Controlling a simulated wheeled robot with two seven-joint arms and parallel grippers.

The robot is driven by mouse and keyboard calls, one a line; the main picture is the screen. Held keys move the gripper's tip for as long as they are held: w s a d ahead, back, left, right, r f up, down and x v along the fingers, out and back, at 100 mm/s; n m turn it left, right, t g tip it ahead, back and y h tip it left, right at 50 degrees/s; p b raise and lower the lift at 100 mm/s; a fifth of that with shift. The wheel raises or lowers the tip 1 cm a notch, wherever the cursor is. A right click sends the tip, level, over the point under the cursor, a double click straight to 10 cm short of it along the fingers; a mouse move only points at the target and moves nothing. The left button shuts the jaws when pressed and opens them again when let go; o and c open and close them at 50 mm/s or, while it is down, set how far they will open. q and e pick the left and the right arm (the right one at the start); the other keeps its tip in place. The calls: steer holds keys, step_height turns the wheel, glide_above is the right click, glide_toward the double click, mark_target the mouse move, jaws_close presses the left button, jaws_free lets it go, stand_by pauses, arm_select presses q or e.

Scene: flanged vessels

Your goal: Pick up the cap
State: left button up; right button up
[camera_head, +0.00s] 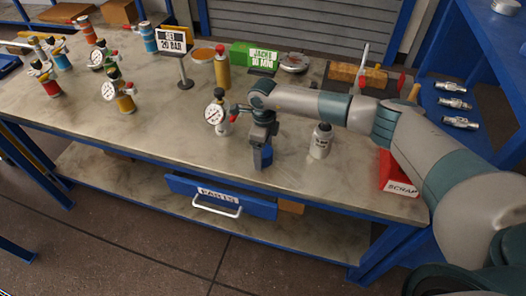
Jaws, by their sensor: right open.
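My right gripper (262,150) points down over the front middle of the workbench. It is open. A dark blue piece shows at its lower end; I cannot tell if it is part of the gripper or an object. I cannot clearly pick out the cap; my gripper may hide it. A white vessel with a gauge and red knob (217,113) stands close on the left. My left gripper is not in view.
Several coloured gauge vessels (123,98) stand at the left of the workbench (160,145). A sign (171,40), a yellow cylinder (222,68) and a green box (240,53) are behind. A red scrap bin (397,175) is right. The front-left bench top is clear.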

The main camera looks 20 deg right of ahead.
mark_target(264, 150)
steer(key=shift+f, duration=0.1)
stand_by(0.3)
steer(key=c, duration=1.1)
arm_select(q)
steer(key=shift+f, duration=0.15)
arm_select(e)
steer(key=shift+r, duration=0.2)
steer(key=shift+r+b, duration=0.25)
steer(key=shift+b, duration=0.1)
step_height(264, 150, up, 3)
steer(key=shift+d+r+b, duration=0.1)
steer(key=shift+b, duration=0.8)
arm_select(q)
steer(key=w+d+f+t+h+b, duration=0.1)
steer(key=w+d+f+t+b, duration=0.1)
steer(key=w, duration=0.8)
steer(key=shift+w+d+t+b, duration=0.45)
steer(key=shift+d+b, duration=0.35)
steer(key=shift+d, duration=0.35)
arm_select(e)
steer(key=shift+s+d+r, duration=1.15)
steer(key=shift+s+d, duration=0.2)
steer(key=shift+d, duration=0.05)
steer(key=shift+s+d+r, duration=1.2)
steer(key=shift+s+d, duration=0.15)
steer(key=shift+s+d+r, duration=1.15)
steer(key=shift+s+d, duration=0.2)
steer(key=shift+d, duration=0.05)
